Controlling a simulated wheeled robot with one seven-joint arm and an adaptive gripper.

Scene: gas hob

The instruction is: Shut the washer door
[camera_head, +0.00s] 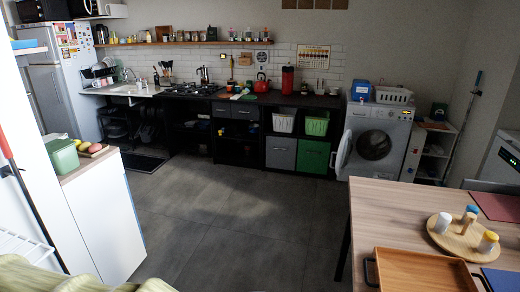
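The white front-loading washer (388,122) stands at the back right, at the end of the dark counter. Its round door (343,152) is open, swung out to the left, and shows nearly edge-on. The dark drum opening (374,144) is visible to the right of the door. My gripper is not in view.
A wooden table (385,215) with a tray (420,272) fills the front right, between me and the washer's right side. A white cabinet (100,215) stands at left. The grey tiled floor (235,215) in the middle is clear. Drawers and a green bin (312,158) sit left of the door.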

